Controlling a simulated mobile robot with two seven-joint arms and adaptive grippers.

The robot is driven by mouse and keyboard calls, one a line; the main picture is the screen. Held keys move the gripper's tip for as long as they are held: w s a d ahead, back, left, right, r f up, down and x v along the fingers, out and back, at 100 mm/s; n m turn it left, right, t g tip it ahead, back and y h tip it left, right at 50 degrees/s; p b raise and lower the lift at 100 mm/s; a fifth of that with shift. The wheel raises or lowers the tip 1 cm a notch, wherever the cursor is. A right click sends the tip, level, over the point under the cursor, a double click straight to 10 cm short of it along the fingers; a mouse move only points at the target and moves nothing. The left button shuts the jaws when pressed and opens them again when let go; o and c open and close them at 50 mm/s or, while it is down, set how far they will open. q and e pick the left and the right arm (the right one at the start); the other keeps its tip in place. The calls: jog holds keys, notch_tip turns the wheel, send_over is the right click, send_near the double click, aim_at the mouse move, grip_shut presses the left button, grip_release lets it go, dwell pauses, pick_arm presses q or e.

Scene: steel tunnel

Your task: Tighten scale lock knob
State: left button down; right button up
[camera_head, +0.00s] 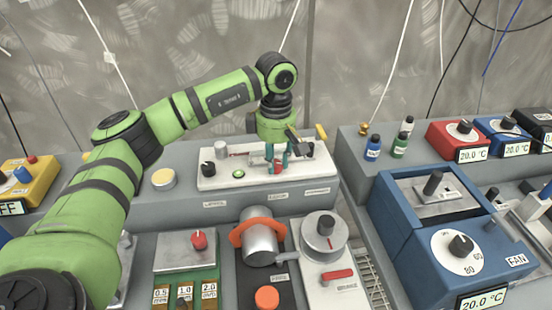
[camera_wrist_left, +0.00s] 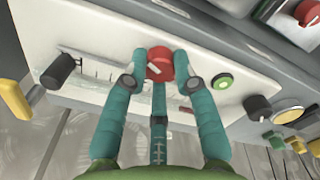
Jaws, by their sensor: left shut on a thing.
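A red knob (camera_wrist_left: 160,62) with a pale line on its face sits on a white instrument panel (camera_head: 222,183). My left gripper (camera_head: 277,160) comes down onto the panel from above. In the left wrist view its teal fingers (camera_wrist_left: 160,72) are shut on the red knob, one on each side, with a third finger below. In the head view the fingers hide most of this knob. Small labels stand on the grey front below the panel; they are too small to read surely. My right gripper is not in view.
A black knob (camera_head: 208,168) and a green button (camera_head: 238,174) are left of the gripper on the panel. An orange-banded metal cylinder (camera_head: 260,240) and a grey dial (camera_head: 324,232) stand in front. A blue fan unit (camera_head: 415,235) is at the right.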

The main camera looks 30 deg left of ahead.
aim_at(276, 163)
pick_arm(q)
jog(key=c, duration=1)
grip_release()
jog(key=shift+f, duration=0.15)
notch_tip(276, 163, up, 12)
jog(key=shift+r, duration=0.1)
